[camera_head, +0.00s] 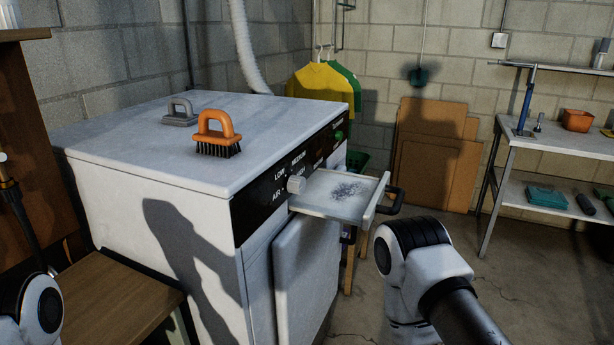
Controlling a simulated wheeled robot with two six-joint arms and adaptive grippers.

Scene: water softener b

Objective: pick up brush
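An orange-handled brush (216,133) with dark bristles stands bristles-down on the white top of the machine (150,155), near its front edge. Its looped handle points up. A second, grey block with a loop handle (181,112) sits behind it to the left; I cannot tell if it is also a brush. My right arm shows at the lower right, and a small part of my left arm shows at the lower left corner. Nothing touches the orange brush.
An open drawer (312,205) with dark grey lint juts from the machine's front, with a black handle (395,199). A wooden bench (120,300) stands at lower left. A metal workbench (560,138) is at right. The machine top around the brush is mostly clear.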

